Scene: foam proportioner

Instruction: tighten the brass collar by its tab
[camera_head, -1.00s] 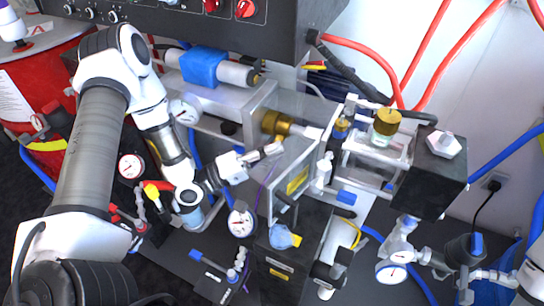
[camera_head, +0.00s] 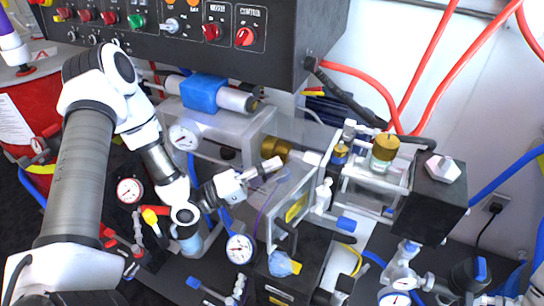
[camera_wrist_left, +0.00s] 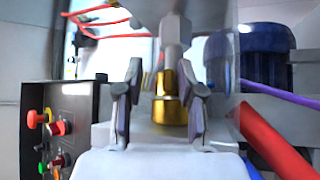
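The brass collar (camera_head: 279,149) sits on a pale horizontal shaft at the end of the grey housing, in the middle of the head view. In the left wrist view the brass collar (camera_wrist_left: 170,101) stands between my two fingers, below a grey metal fitting. My left gripper (camera_head: 273,165) is just in front of the collar in the head view and hides part of it. In the left wrist view my left gripper (camera_wrist_left: 162,74) is open, its fingers apart on either side of the collar. I cannot clearly make out the tab. My right gripper is not in view.
A clear-walled unit with a brass cap (camera_head: 385,147) and a black block (camera_head: 428,200) stand to the right. The control panel (camera_head: 200,35) overhangs behind. A red pipe (camera_wrist_left: 275,145) runs close beside the gripper.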

